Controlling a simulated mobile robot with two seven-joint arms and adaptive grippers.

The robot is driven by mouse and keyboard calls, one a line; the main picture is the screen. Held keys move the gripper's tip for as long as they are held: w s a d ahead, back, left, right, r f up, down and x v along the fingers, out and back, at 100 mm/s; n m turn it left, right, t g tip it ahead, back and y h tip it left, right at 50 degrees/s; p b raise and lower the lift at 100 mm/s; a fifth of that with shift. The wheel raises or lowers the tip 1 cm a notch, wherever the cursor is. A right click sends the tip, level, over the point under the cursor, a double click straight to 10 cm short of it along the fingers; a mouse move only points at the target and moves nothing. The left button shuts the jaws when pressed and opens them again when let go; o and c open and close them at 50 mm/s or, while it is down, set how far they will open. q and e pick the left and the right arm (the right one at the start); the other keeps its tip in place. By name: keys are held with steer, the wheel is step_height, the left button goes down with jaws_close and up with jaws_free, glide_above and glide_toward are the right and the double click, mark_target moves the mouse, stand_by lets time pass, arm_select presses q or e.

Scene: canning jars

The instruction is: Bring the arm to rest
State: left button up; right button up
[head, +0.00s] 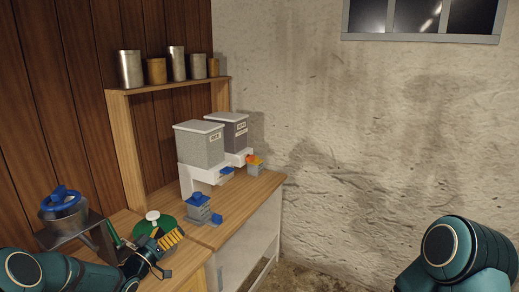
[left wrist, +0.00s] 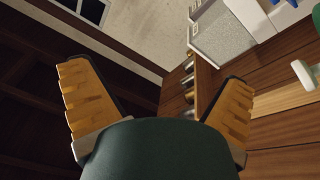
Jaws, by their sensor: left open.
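My left gripper (head: 172,238) is at the lower left in the head view, over the front of the wooden counter (head: 240,205). Its ribbed orange fingers also show in the left wrist view (left wrist: 158,78), spread wide with nothing between them. In the head view, the fingers appear just in front of a green round thing with a white knob (head: 152,217); I cannot tell whether they touch it. My left arm (head: 60,272) comes in low from the left. Part of my right arm (head: 455,255) shows at the lower right, but its gripper is out of view.
A metal pot with a blue top (head: 64,213) sits on a stand at left. Several tins line the shelf (head: 165,86). Floor room right of the counter is clear.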

arm_select(q)
steer(key=s+d+f+n+g+y, duration=0.1)
steer(key=s+d+f+g+y, duration=0.1)
steer(key=s+d+f+g, duration=0.4)
steer(key=s+d+f+n+g+y, duration=0.1)
steer(key=s+d+f+n+y, duration=0.1)
steer(key=s+d+f, duration=0.65)
steer(key=s+d+f+g, duration=0.1)
steer(key=s+f+g, duration=0.2)
steer(key=s, duration=0.4)
steer(key=s+d+f+m+g+y, duration=0.1)
steer(key=s+d+f+g, duration=0.1)
steer(key=s, duration=0.5)
steer(key=s+d+f+g, duration=0.2)
steer(key=s+f+g, duration=0.2)
steer(key=s, duration=0.3)
steer(key=shift+s+f+g+y+b, duration=0.3)
steer(key=shift+f+b, duration=0.15)
steer(key=shift+f, duration=0.25)
steer(key=shift+w, duration=0.1)
